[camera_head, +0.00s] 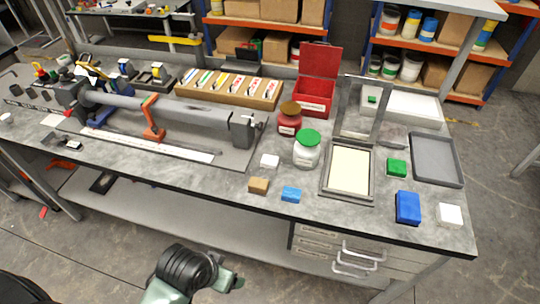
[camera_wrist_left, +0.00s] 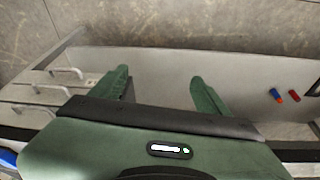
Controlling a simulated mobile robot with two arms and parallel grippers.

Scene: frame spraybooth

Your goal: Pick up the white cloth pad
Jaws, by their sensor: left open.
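Two small white blocks show in the head view, and I cannot tell for sure which is the white cloth pad. One white block (camera_head: 450,214) lies at the front right corner of the workbench, beside a blue block. A smaller white block (camera_head: 270,160) lies near the bench's middle, left of the green-lidded jar. My left gripper (camera_wrist_left: 158,76) is open and empty in the left wrist view, with its green fingers apart. No pad is between or near its fingers. In the head view, part of my arm shows low in front of the bench. My right gripper is not in view.
Near the pads stand a blue block (camera_head: 408,207), green block (camera_head: 396,168), tan block (camera_head: 258,185), small blue block (camera_head: 291,194), green-lidded jar (camera_head: 306,150) and framed screen (camera_head: 348,170). A grey tray (camera_head: 437,158) lies behind. Drawers (camera_head: 345,258) hang under the bench.

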